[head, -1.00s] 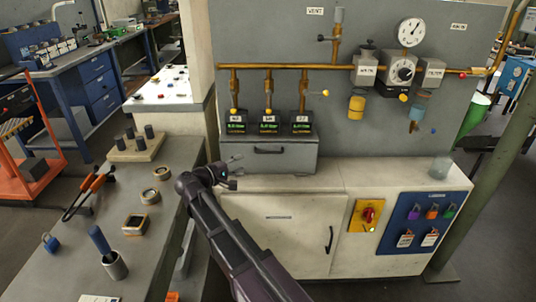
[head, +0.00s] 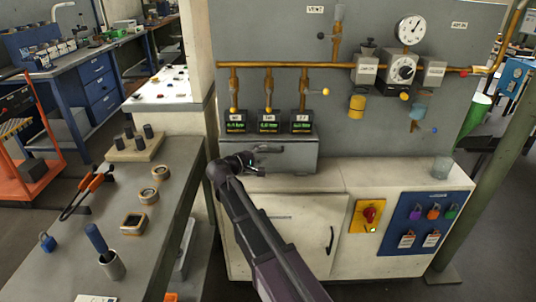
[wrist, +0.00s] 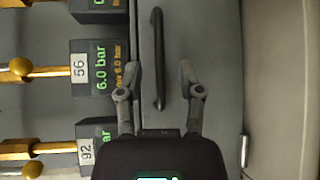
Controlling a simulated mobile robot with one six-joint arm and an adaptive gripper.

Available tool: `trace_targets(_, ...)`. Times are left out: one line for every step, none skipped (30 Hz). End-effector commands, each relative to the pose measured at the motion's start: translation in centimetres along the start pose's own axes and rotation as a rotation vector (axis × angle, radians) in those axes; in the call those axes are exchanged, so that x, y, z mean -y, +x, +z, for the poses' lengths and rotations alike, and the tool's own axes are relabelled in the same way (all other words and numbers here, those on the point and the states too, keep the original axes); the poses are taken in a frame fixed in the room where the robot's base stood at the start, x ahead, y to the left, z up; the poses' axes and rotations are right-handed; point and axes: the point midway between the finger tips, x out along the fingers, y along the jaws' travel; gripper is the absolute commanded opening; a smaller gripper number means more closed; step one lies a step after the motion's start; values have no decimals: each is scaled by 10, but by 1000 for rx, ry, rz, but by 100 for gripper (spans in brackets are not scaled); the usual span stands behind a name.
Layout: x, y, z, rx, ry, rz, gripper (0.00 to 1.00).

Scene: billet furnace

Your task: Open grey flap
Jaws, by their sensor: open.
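The grey flap (head: 298,158) is the front of a grey box below three pressure displays, and it looks closed. Its dark bar handle (wrist: 157,35) shows in the wrist view, which is turned sideways. My gripper (head: 262,161) is in front of the flap's left part in the head view and hides part of the handle. In the wrist view my gripper (wrist: 156,80) is open, with one finger on each side of the handle's near end. I see no finger touching the handle; the depth between them is hard to tell.
Three green displays (head: 268,122) and brass pipes (head: 340,66) are above the flap. A white cabinet (head: 290,205) with a red switch (head: 369,215) stands below. A grey bench (head: 165,205) with small parts is at the left.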

Motion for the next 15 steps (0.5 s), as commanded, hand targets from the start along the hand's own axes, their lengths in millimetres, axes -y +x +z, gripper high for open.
trace_targets(1, 7, -1, 2, 0, 0, 48)
trace_targets(1, 10, -1, 2, 0, 0, 48)
trace_targets(1, 14, -1, 1, 0, 0, 48)
trace_targets(1, 17, -1, 1, 0, 0, 48)
trace_targets(0, 19, 0, 1, 0, 0, 48)
trace_targets(0, 22, 0, 1, 0, 0, 48)
trace_targets(0, 24, 0, 1, 0, 0, 48)
trace_targets(0, 25, 0, 0, 0, 0, 48)
trace_targets(0, 26, 0, 0, -1, 0, 48)
trace_targets(0, 27, 0, 0, -1, 0, 48)
trace_targets(0, 28, 0, 0, -1, 0, 48)
trace_targets(0, 28, 0, 0, -1, 0, 48)
trace_targets(0, 28, 0, 0, -1, 0, 48)
trace_targets(0, 28, 0, 0, -1, 0, 48)
trace_targets(0, 28, 0, 0, -1, 0, 48)
